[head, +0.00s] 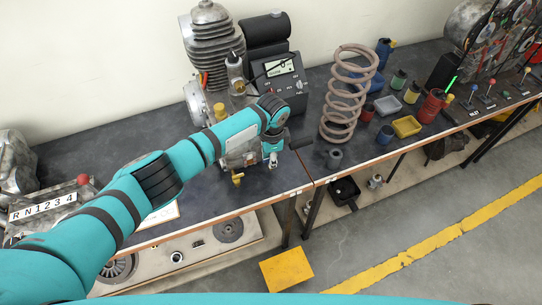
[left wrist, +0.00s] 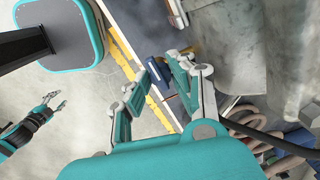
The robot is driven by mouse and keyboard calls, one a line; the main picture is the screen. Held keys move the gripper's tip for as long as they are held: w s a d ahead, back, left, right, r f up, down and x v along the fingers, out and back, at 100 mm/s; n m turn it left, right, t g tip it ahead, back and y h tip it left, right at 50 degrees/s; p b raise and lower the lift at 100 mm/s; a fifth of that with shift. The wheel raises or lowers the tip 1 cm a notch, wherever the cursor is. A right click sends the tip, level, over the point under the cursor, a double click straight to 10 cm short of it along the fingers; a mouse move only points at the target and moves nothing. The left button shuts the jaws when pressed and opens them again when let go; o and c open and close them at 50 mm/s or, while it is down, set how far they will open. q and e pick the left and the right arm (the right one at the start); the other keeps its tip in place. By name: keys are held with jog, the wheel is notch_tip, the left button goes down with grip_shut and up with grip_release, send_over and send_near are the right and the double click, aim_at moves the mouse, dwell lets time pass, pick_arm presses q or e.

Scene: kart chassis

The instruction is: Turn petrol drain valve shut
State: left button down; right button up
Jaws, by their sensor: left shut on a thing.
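My left arm reaches across the bench in the head view, with its gripper (head: 272,158) at the front of a grey metal unit (head: 240,150). In the left wrist view the left gripper (left wrist: 156,84) has its fingers about a small blue handle (left wrist: 153,76) and is shut on it. What the handle joins is hidden, so I cannot tell how far the valve is turned. A brass fitting (head: 237,178) hangs at the unit's lower front, left of the gripper. My right gripper (left wrist: 56,100) is open and empty over the floor, far from the bench.
A coil spring (head: 344,95) stands right of the gripper. A grey meter (head: 280,80) and a finned engine cylinder (head: 212,45) stand behind. Small coloured bins, such as a yellow tray (head: 407,127), are farther right. The floor before the bench is mostly clear.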

pick_arm(q)
jog(key=shift+w+r, duration=0.1)
jog(key=c, duration=1.1)
grip_release()
jog(key=r, duration=1.2)
jog(key=shift+s+d, duration=0.1)
jog(key=shift+s, duration=0.3)
jog(key=shift+f, duration=0.1)
